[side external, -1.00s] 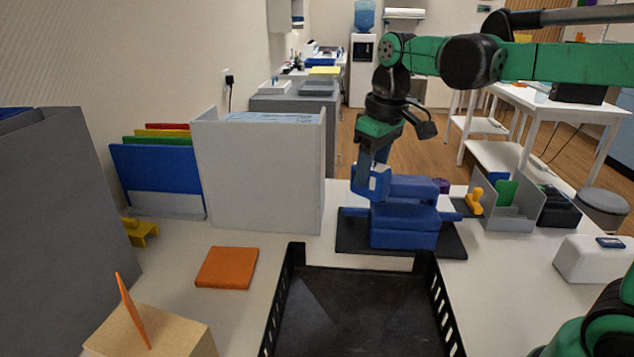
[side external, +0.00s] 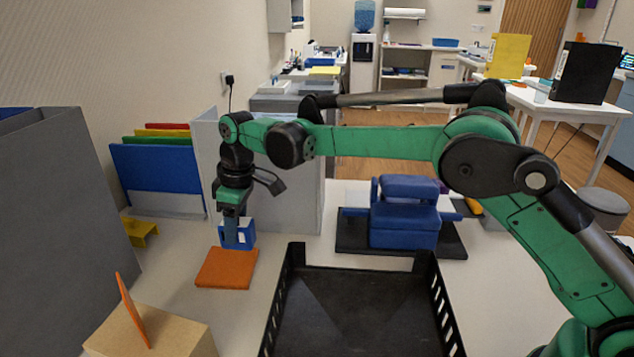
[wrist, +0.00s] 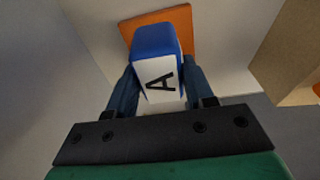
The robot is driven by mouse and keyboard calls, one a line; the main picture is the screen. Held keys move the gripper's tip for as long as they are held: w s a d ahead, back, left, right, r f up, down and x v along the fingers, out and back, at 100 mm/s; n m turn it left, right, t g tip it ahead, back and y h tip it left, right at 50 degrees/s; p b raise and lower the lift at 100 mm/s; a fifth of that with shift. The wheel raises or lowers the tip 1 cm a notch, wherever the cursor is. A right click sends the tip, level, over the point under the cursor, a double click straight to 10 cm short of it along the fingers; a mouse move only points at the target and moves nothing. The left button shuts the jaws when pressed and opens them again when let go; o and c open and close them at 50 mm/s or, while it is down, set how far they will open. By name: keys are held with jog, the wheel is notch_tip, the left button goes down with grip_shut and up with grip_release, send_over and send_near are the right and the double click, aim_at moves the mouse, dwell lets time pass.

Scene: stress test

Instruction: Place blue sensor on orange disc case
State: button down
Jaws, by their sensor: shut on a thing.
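The blue sensor (side external: 248,233) is a small blue block with a white face. In the wrist view the blue sensor (wrist: 156,45) shows a black letter A on its white side. My gripper (side external: 236,240) is shut on it, with a finger on each side in the wrist view (wrist: 160,85). The orange disc case (side external: 226,268) is a flat orange square lying on the table. The sensor is over or beside the case's back edge; I cannot tell if they touch. In the wrist view the orange disc case (wrist: 178,22) lies beyond the sensor, partly hidden by it.
A black crate (side external: 290,290) stands right of the case. A wooden block (side external: 170,335) with an upright orange piece (side external: 130,305) is in front. A grey-white box (side external: 308,190) and a yellow bracket (side external: 140,232) stand behind. A blue machine (side external: 405,225) is further right.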

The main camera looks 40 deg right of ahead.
aim_at(240, 244)
jog(key=shift+f, duration=2.3)
jog(key=shift+c, duration=1.7)
grip_release()
jog(key=shift+f, duration=0.15)
